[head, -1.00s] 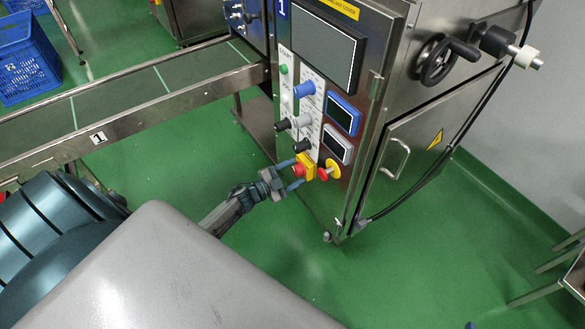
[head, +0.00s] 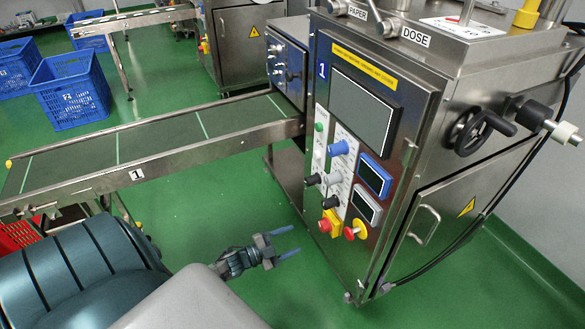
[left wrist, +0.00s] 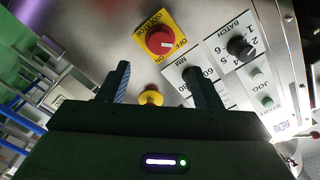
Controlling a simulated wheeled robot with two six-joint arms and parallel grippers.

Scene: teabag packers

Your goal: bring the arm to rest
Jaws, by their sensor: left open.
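My left gripper (head: 284,245) is open and empty, held over the green floor in front of the packing machine (head: 408,270). It is apart from the panel, left of and below the red knob on the yellow plate (head: 328,222). In the left wrist view, the two fingers of my left gripper (left wrist: 158,88) stand apart. Beyond them show the red isolator knob (left wrist: 160,40), the yellow-based red button (left wrist: 150,96) and a black batch knob (left wrist: 240,47). My right gripper is in neither view.
A conveyor (head: 160,155) runs left from the machine. A blue crate (head: 70,90) stands on the floor behind it. A handwheel (head: 470,130) juts from the machine's right side. Green floor (head: 210,210) is clear between the conveyor and my left gripper.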

